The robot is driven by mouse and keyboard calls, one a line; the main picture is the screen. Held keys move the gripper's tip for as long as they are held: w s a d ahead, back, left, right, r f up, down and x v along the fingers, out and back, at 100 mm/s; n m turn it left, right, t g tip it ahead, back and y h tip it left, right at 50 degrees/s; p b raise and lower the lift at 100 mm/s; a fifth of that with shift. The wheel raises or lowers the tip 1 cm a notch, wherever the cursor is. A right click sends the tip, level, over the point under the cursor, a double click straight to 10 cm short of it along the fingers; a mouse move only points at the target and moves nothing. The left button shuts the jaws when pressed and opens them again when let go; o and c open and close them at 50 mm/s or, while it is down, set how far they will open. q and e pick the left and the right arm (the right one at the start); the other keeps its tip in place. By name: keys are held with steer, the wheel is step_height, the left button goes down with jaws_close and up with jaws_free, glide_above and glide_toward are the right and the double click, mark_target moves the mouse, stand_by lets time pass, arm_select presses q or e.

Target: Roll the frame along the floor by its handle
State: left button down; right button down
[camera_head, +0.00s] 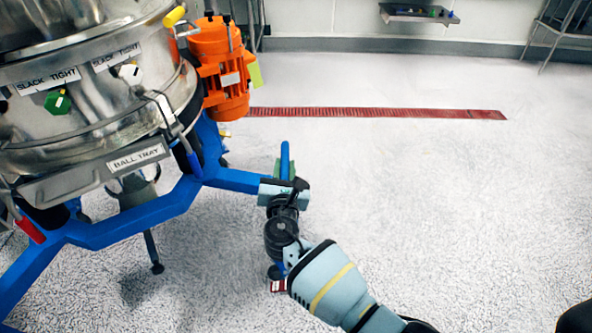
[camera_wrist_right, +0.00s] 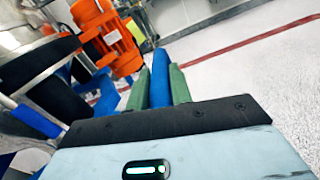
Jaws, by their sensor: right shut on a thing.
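The blue frame (camera_head: 130,224) stands on the floor at the left of the head view and carries the steel sifter (camera_head: 75,75). Its blue upright handle (camera_head: 285,155) rises at the end of the blue bar pointing right. My right gripper (camera_head: 284,170) is shut around this handle, the top sticking out beyond the fingers. In the right wrist view the handle (camera_wrist_right: 161,75) stands between the two green fingers of the gripper (camera_wrist_right: 160,88). The gripper body hides the lower handle. My left gripper is in neither view.
An orange motor (camera_head: 221,70) is on the sifter's right side, above a red floor strip (camera_head: 380,112). A label marks the ball tray (camera_head: 135,158). The speckled floor to the right is clear. A wall shelf (camera_head: 418,14) and metal stand (camera_head: 560,30) are at the back.

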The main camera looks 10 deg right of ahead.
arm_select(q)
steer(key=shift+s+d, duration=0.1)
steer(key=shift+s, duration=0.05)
arm_select(e)
steer(key=shift+a+r, duration=0.2)
steer(key=shift+a, duration=0.25)
steer(key=c, duration=1.3)
jaws_free()
steer(key=shift+w+a+f, duration=0.1)
steer(key=shift+a, duration=0.05)
steer(key=shift+d+f, duration=0.1)
steer(key=shift+d, duration=0.1)
steer(key=shift+s, duration=0.25)
arm_select(q)
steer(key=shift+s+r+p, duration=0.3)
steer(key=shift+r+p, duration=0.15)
steer(key=shift+p, duration=0.2)
arm_select(e)
steer(key=v, duration=0.7)
steer(key=shift+s, duration=0.2)
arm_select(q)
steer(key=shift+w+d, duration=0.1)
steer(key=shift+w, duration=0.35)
arm_select(e)
steer(key=shift+a, duration=0.1)
